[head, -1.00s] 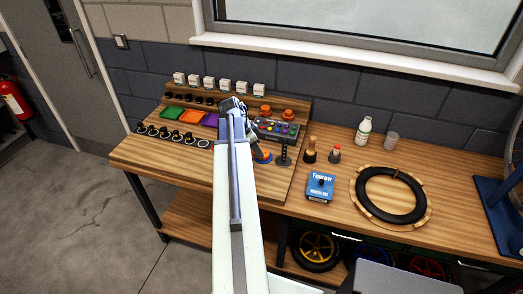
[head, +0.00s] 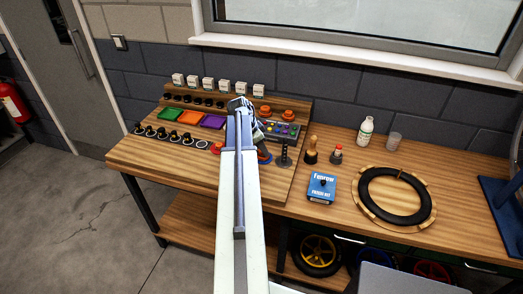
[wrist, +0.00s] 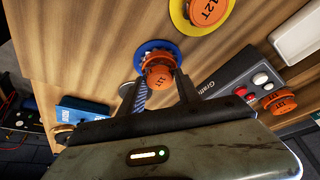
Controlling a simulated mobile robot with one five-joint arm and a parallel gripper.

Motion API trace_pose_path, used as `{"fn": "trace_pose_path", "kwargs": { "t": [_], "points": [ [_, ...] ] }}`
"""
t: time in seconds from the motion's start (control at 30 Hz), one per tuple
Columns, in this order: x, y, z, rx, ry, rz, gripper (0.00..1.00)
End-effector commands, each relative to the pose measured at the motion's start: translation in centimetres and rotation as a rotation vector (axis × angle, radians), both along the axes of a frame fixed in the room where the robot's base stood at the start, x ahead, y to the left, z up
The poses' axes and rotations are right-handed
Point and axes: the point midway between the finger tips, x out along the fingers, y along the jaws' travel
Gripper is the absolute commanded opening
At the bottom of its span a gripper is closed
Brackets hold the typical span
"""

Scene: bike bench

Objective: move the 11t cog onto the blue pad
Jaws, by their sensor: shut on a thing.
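The 11t cog (wrist: 158,76) is orange and sits between the two fingertips of my gripper (wrist: 161,87) in the wrist view. My gripper is shut on it. In the head view my arm hides the cog, and only a bit of the blue pad (head: 264,158) shows beside my arm.
An orange 12T cog (wrist: 208,11) lies on a yellow pad (wrist: 181,17). A grey box with buttons (wrist: 240,82) is to the right, with another orange cog (wrist: 281,101) near it. A blue patch kit box (head: 321,187) and a tyre (head: 364,207) stand right on the bench.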

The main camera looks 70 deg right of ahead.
Motion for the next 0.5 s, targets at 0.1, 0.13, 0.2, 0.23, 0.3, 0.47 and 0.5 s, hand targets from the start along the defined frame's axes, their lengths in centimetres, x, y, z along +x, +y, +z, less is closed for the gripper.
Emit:
{"fn": "trace_pose_path", "kwargs": {
  "t": [0.1, 0.13, 0.2, 0.23, 0.3, 0.47, 0.5],
  "points": [
    [0.03, 0.01, -0.33, 0.000, 0.000, 0.000, 0.45],
    [0.04, 0.01, -0.26, 0.000, 0.000, 0.000, 0.53],
    [0.03, 0.02, -0.25, 0.000, 0.000, 0.000, 0.61],
    [0.04, 0.01, -0.25, 0.000, 0.000, 0.000, 0.61],
    [0.05, 0.02, -0.25, 0.000, 0.000, 0.001, 0.61],
    [0.07, 0.03, -0.21, 0.000, 0.000, 0.001, 0.61],
    [0.07, 0.03, -0.13, 0.000, 0.000, 0.001, 0.61]
  ]
}}
